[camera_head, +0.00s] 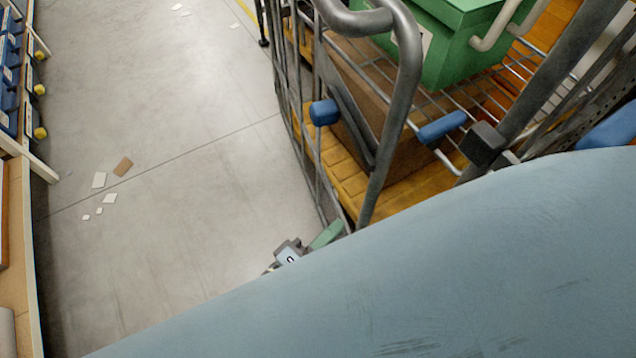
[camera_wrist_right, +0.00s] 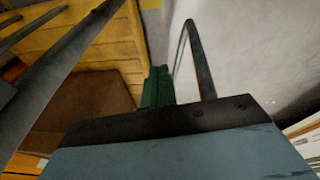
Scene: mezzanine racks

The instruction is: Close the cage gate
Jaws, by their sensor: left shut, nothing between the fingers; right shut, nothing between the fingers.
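A grey tubular roll cage stands at the upper right of the head view. Its curved tube frame (camera_head: 405,75), which looks like the gate, rises in front of the load. Blue pieces sit at the bars (camera_head: 323,112) and beside a dark block (camera_head: 440,127). I cannot tell how far the gate stands open. A large blue-grey arm link of mine hides the lower right. In the right wrist view my right gripper (camera_wrist_right: 157,85) is shut and empty, near a curved grey tube (camera_wrist_right: 198,60).
The cage holds a green crate (camera_head: 455,45) and a brown box (camera_head: 390,150) over a yellow-orange base (camera_head: 350,185). Clear concrete floor (camera_head: 180,190) lies left of the cage, with scraps of paper and card. Shelving with blue bins (camera_head: 12,75) runs along the left edge.

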